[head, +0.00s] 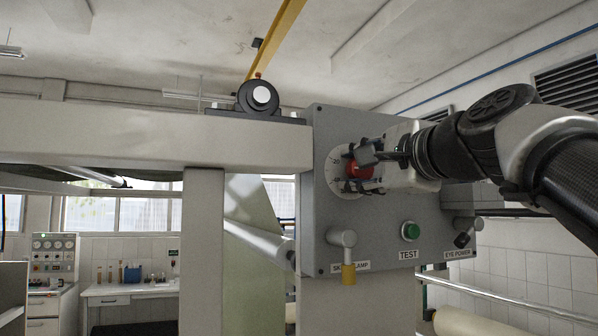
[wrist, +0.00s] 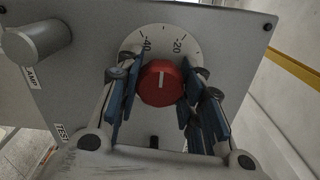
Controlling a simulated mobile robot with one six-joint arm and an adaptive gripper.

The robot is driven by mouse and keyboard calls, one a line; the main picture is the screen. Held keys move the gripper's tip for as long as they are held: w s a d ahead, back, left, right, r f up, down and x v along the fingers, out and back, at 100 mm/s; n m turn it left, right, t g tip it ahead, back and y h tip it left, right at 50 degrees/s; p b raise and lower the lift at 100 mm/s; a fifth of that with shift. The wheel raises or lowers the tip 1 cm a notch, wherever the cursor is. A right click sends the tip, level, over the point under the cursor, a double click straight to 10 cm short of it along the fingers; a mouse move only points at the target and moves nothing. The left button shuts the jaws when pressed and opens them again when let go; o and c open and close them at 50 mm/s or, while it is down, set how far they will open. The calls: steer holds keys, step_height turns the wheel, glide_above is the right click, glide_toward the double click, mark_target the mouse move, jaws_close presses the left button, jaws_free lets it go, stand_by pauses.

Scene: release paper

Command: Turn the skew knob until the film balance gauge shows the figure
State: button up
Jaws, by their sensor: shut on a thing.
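The red skew knob (head: 364,169) sits on a white round dial (head: 336,173) on a grey control box (head: 385,232). In the wrist view the knob (wrist: 161,70) has a white pointer line running nearly straight up, between the dial marks "40" and "20". My gripper (head: 359,172) faces the box, with its fingers at the knob. In the wrist view its blue-padded fingers (wrist: 160,96) flank the knob on the left and right, and it is shut on the knob. The fingers and palm hide the lower part of the dial. I cannot make out the film balance gauge or its reading.
Below the dial are a grey lever with a yellow end (head: 348,272), a green TEST button (head: 410,231) and the EYE POWER switch (head: 462,240). A beige beam (head: 130,136) on a post (head: 203,250) stands left of the box. A bench (head: 130,291) is behind.

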steer(key=o, duration=1.1)
